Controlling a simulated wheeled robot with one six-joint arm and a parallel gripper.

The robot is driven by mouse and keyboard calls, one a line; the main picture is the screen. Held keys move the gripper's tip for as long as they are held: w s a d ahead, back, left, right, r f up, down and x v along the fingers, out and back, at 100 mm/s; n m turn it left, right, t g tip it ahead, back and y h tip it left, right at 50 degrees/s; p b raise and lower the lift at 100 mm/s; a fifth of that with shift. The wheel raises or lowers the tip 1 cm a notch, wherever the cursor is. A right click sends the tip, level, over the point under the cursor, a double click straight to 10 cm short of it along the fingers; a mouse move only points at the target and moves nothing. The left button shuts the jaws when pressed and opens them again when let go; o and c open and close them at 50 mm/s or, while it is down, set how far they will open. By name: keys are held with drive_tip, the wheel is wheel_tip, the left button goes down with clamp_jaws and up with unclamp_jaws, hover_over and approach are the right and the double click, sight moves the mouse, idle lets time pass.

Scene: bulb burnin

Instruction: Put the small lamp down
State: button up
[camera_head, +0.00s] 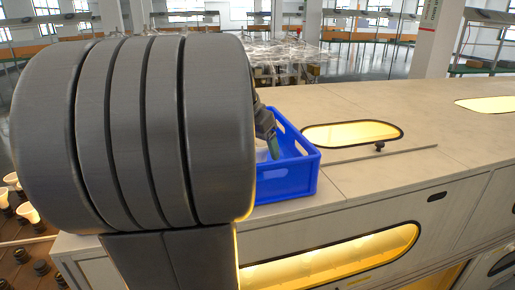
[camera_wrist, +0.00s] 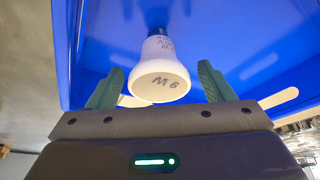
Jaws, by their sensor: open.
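Clear gaps show between the lamp and both fingers, so my gripper is open. In the head view the blue crate (camera_head: 290,183) stands on the bench, and one finger of my gripper (camera_head: 269,140) reaches down into it. My arm hides the crate's left part, and only a small pale patch of the lamp may show there.
The pale bench top (camera_head: 370,120) has glowing oval windows (camera_head: 352,133) and a thin rod (camera_head: 385,156) right of the crate. Several white bulbs (camera_head: 28,213) stand on a brown rack at the lower left. The bench is clear to the right.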

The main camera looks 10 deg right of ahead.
drive_tip(key=v, duration=1)
drive_tip(key=shift+a+r, duration=0.15)
drive_tip(key=shift+r, duration=0.15)
drive_tip(key=shift+s, duration=0.1)
drive_tip(key=x, duration=1.2)
drive_tip(key=shift+f, duration=0.3)
drive_tip(key=shift+r, duration=1.95)
